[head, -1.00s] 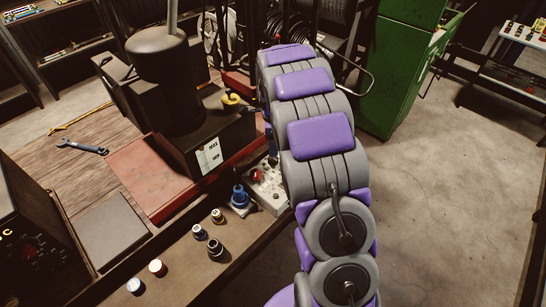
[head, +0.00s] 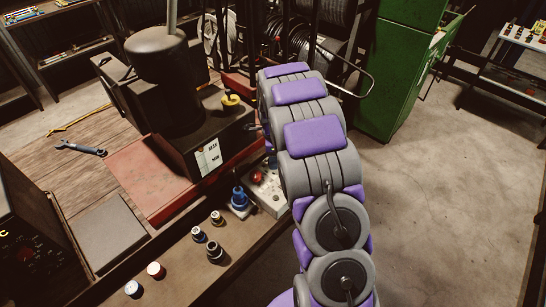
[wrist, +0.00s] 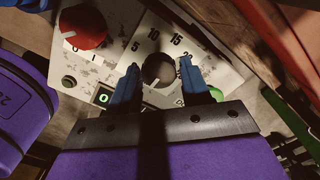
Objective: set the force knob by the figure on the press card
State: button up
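The force knob (wrist: 158,69) is a dark round knob on a pale panel in the wrist view, with a printed scale reading 5, 10, 15 and a partly covered figure around it. A pale mark shows at its lower left. My gripper (wrist: 160,66) has two blue fingers, one on each side of the knob. They stand apart; small gaps seem to show, though contact is hard to judge. In the head view my arm hides the knob and gripper. The press card (head: 207,158) is a white card on the black press (head: 190,120); its small print is unreadable beyond a few letters.
The control box (head: 268,190) is at the bench edge. A blue-based part (head: 239,199) and several small fittings stand nearby. A green cabinet (head: 400,70) stands behind.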

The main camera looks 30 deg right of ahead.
jog(key=c, duration=0.7)
